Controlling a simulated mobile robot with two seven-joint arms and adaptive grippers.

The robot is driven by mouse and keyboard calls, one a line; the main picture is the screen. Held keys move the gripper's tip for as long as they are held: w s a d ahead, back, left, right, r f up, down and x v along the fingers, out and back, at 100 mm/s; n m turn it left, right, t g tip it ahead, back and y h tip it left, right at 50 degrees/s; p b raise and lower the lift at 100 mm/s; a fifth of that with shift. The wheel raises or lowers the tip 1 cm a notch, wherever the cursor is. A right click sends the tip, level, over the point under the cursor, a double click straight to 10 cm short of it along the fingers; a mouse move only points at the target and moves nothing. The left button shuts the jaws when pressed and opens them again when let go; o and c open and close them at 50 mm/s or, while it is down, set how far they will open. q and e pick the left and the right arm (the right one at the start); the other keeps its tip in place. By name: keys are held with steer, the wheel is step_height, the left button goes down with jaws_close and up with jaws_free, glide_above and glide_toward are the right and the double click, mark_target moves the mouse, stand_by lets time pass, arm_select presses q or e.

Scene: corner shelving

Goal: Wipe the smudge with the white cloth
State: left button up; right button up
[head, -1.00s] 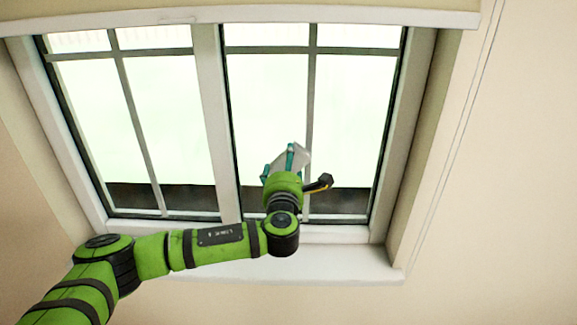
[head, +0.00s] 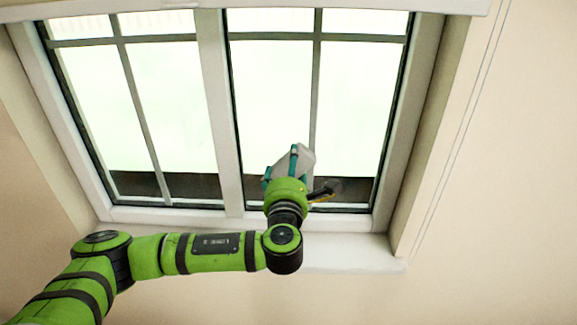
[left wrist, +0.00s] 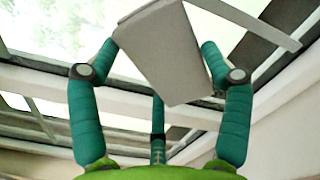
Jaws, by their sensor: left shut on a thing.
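My left gripper (head: 282,163) is shut on the white cloth (head: 302,166), in front of the lower part of the right-hand window pane. In the left wrist view the cloth (left wrist: 165,50) is a pale, flat, stiff-looking block between the teal fingers (left wrist: 160,90). I cannot tell whether the cloth touches the glass. My right gripper is not in view.
The window has a pale frame (head: 224,110) and dark glazing bars (head: 315,90). A pale sill (head: 345,252) runs below it, behind my left arm. Bare beige wall (head: 500,170) lies to the right. The glass above the gripper is unobstructed.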

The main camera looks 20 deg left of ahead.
arm_select(q)
steer(key=shift+s, duration=0.15)
steer(key=shift+v, duration=1.4)
